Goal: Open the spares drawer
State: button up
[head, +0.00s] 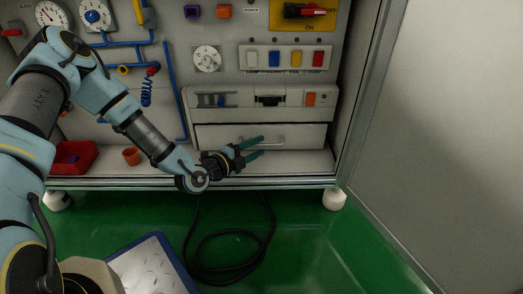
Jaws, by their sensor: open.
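The spares drawer (218,137) is a wide pale grey front low in the cabinet, below a panel with an orange button. Its front looks flush with the housing around it. A light bar handle (283,141) sits right of the drawer's middle. My gripper (262,147) has green fingers, spread apart and pointing right. It is in front of the drawer, with the fingertips just left of the handle in the picture. I see nothing between the fingers. I cannot tell how far the fingers are from the drawer front.
A red bin (73,157) and an orange pot (131,156) stand on the cabinet's shelf at left. A black cable (232,233) lies coiled on the green floor. A blue-edged metal plate (150,267) lies below. A pale wall (445,130) stands at right.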

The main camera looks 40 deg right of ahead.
jog(key=shift+w+d+f+b, duration=0.15)
jog(key=shift+d+b, duration=0.15)
jog(key=shift+d, duration=0.85)
grip_shut()
dwell(0.6)
